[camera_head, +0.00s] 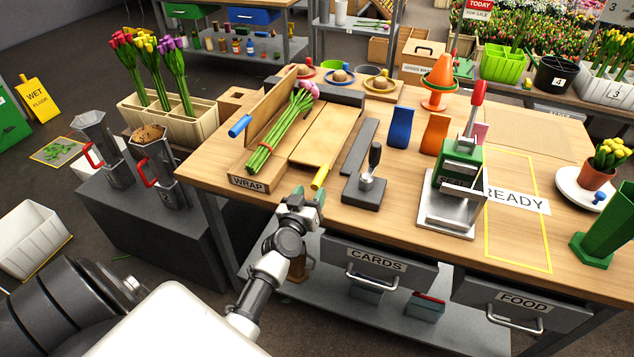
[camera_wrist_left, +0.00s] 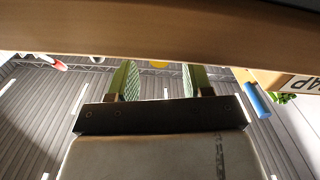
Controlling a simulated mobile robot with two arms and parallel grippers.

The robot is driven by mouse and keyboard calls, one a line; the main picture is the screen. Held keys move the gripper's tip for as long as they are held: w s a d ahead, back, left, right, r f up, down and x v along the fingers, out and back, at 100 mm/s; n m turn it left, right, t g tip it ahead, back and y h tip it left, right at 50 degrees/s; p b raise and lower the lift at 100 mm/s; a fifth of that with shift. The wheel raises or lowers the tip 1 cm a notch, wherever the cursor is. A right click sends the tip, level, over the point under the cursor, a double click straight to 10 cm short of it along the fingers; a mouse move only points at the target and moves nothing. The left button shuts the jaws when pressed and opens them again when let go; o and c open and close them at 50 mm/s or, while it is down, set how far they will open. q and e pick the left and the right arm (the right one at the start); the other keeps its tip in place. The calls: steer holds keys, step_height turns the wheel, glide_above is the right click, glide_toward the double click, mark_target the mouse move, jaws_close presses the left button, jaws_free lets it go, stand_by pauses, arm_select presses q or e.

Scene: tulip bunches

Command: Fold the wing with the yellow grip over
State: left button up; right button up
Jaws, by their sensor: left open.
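The wrapping board, labelled WRAP (camera_head: 248,183), lies on the wooden table. Its wing with the yellow grip (camera_head: 319,176) is the flat right-hand panel (camera_head: 327,130). The left wing (camera_head: 270,103), with a blue grip (camera_head: 240,126), stands raised. The blue grip (camera_wrist_left: 257,100) shows at right.
A grey block with a black-handled stamp (camera_head: 370,182) stands right of the wing. A green press (camera_head: 455,172) with a red lever stands farther right. The CARDS drawer (camera_head: 378,268) is below the table edge. A cream tulip box (camera_head: 180,122) stands at left.

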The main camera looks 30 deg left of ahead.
arm_select(q)
steer(key=x, duration=0.5)
jaws_close()
